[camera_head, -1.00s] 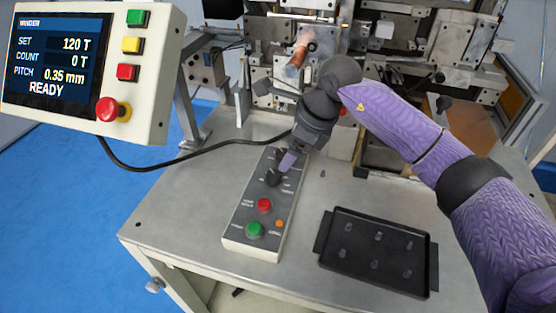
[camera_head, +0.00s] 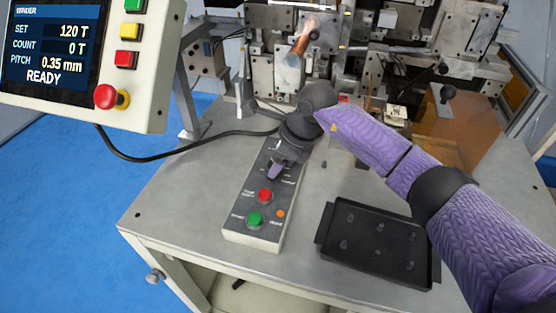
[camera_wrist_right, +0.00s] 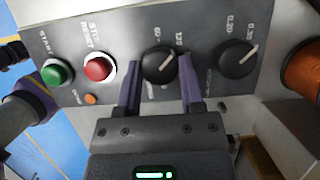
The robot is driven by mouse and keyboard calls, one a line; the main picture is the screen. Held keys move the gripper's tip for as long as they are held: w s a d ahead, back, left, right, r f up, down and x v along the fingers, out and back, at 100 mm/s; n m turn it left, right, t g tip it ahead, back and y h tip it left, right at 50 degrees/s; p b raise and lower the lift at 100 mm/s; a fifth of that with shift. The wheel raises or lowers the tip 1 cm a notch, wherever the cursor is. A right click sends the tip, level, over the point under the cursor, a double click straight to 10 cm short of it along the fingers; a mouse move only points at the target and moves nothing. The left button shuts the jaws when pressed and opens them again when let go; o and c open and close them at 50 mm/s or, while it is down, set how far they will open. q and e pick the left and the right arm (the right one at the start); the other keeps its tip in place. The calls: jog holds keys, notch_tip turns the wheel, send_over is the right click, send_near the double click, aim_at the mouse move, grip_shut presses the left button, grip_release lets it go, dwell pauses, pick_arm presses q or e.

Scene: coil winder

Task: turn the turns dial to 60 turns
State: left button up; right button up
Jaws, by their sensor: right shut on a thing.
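The turns dial (camera_wrist_right: 160,65) is a round black knob with a pale pointer line on the grey control panel (camera_wrist_right: 205,25). In the right wrist view its pointer leans up and right, toward the 120 mark, with the 60 mark left of it. My right gripper (camera_wrist_right: 159,80) has one purple finger on each side of the dial and is shut on it. In the head view this gripper (camera_head: 275,170) comes down over the control box and hides most of the dial. The display (camera_head: 55,55) reads SET 120 T, COUNT 0 T, READY. My left gripper is not in view.
A second dial (camera_wrist_right: 238,58), for pitch, sits right of the turns dial. The red button (camera_wrist_right: 98,68) and green button (camera_wrist_right: 57,72) lie to its left. A black tray (camera_head: 375,242) stands right of the box. The winder machine (camera_head: 290,80) stands behind.

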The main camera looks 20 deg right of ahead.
grip_shut()
jog(key=shift+f+n+b, duration=0.1)
jog(key=shift+n+b, duration=0.3)
jog(key=shift+b, duration=0.1)
jog(key=shift+w+n+g+y+b, duration=0.1)
jog(key=shift+n+g+y+b, duration=0.2)
jog(key=shift+n+b, duration=0.35)
jog(key=n+b, duration=0.2)
jog(key=shift+f+g+b, duration=0.1)
jog(key=shift+g+b, duration=0.2)
jog(key=shift+g, duration=0.1)
jog(key=n+g+b, duration=0.1)
jog(key=n+b, duration=0.1)
jog(key=n, duration=0.1)
jog(key=shift+w, duration=0.15)
jog(key=shift+r+n+g+b, duration=0.2)
jog(key=shift+n+g+b, duration=0.2)
jog(key=shift+n+b, duration=0.45)
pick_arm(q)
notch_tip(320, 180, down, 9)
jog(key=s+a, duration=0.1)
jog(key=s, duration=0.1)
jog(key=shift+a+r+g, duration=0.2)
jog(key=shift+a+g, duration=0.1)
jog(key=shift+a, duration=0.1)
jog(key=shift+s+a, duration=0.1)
